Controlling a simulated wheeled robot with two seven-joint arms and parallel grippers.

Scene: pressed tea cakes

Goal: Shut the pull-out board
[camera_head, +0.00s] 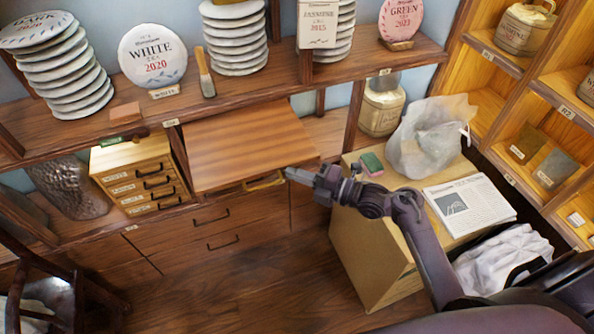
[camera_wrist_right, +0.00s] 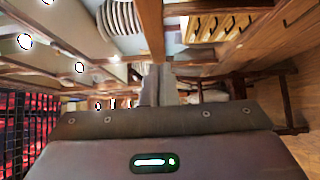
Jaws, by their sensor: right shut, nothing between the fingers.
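The pull-out board (camera_head: 250,145) is a flat brown wooden panel. It sticks out from the shelf unit, with a brass-coloured handle (camera_head: 263,182) at its front edge. My right gripper (camera_head: 290,173) is shut and empty, with its tip at the board's front right corner, close to the right end of the handle. I cannot tell whether it touches the board. In the right wrist view its closed fingers (camera_wrist_right: 158,84) point away from the camera. My left gripper is not in view.
A small drawer chest (camera_head: 140,175) stands left of the board. Lower drawers (camera_head: 215,225) lie below it. Tea cakes stand on the shelf above.

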